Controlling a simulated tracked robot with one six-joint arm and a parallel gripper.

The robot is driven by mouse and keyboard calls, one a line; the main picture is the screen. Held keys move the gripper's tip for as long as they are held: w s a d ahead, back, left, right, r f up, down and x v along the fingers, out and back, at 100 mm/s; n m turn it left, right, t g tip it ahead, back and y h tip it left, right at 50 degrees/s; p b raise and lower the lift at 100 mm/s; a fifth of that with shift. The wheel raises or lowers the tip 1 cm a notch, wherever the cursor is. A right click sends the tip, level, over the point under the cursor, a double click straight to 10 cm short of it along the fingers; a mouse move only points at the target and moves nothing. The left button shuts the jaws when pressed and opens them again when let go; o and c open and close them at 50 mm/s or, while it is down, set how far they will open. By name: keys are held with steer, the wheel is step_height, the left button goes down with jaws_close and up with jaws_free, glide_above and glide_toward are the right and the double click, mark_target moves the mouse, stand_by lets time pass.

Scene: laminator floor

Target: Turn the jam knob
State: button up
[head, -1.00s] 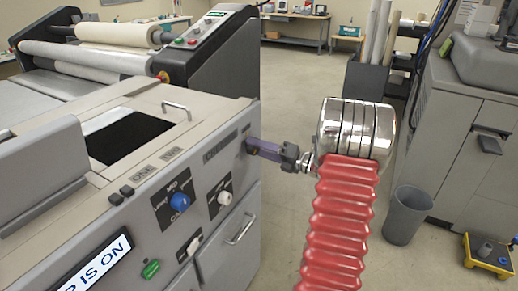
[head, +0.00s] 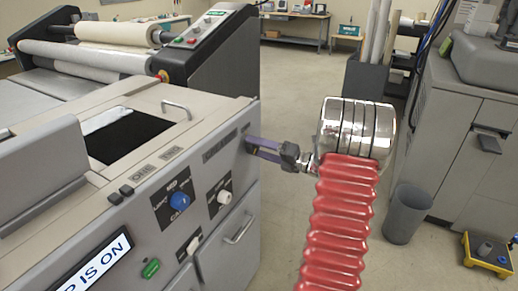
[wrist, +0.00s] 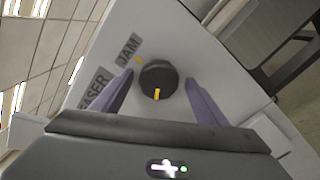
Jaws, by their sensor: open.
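The jam knob (wrist: 160,74) is round and black with a yellow pointer, which points toward the bottom of the wrist view. It sits on a pale panel beside a "JAM" label (wrist: 128,50); a small yellow mark is on the panel by its upper left edge. My gripper (wrist: 159,80) is open, with one purple finger on each side of the knob. Gaps show between the fingers and the knob in this view; depth is hard to tell. In the head view my gripper (head: 249,145) is at the right end of the grey machine (head: 120,215), and the knob is hidden.
The machine's front has a blue knob (head: 180,200), a white knob (head: 224,197) and a green switch (head: 151,268). A grey bin (head: 407,214) and a grey cabinet (head: 470,150) stand to the right. Floor is open behind my arm.

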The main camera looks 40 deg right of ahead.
steer(key=v, duration=1.3)
steer(key=shift+s, duration=0.35)
